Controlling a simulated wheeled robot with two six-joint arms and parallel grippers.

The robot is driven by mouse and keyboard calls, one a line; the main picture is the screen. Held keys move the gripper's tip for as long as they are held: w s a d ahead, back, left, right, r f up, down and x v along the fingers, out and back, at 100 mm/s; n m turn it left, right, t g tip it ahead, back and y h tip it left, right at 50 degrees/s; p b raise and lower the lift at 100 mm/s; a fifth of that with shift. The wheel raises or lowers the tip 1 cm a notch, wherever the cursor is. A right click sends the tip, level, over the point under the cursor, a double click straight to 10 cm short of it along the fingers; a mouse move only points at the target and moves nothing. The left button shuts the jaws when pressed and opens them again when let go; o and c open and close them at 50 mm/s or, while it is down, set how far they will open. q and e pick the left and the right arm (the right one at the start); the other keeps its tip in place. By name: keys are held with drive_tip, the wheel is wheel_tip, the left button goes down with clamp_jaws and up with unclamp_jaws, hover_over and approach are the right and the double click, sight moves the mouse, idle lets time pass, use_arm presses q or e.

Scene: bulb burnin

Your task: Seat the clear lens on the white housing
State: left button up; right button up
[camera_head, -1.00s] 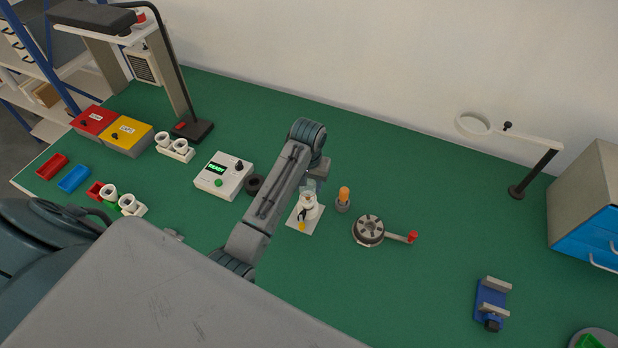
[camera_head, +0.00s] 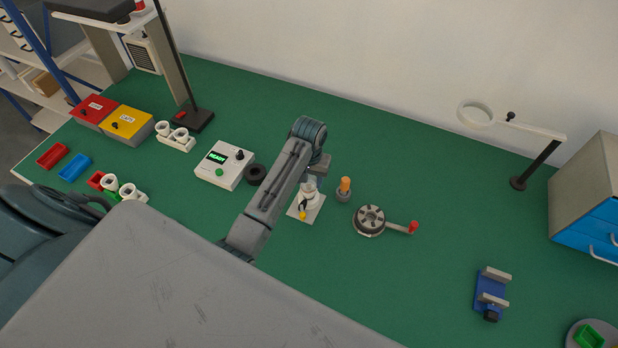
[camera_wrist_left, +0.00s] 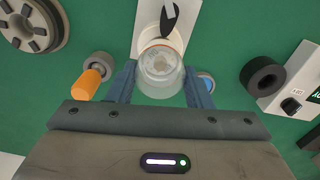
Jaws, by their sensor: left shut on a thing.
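The clear lens (camera_wrist_left: 160,78) is a transparent cup shape between the two fingers of my left gripper (camera_wrist_left: 160,86), which is shut on it. In the head view my left gripper (camera_head: 313,181) is over the white housing (camera_head: 307,200), which stands upright on a pale plate (camera_head: 318,208). In the left wrist view the lens lines up with the housing, seen through it. I cannot tell whether the lens touches the housing or is just above it. A black and yellow tool-like piece is at the housing's front. My right gripper is not in view.
An orange-topped piece in a grey holder (camera_head: 344,195) stands close right of the plate. A round grey crank device (camera_head: 369,221) is further right. A black ring (camera_head: 256,174) and a white READY box (camera_head: 225,167) are to the left.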

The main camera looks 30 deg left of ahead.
use_arm(q)
drive_tip(key=shift+f, duration=0.2)
idle(0.4)
drive_tip(key=shift+f, duration=0.25)
drive_tip(key=shift+f, duration=0.15)
idle(0.4)
drive_tip(key=o, duration=1)
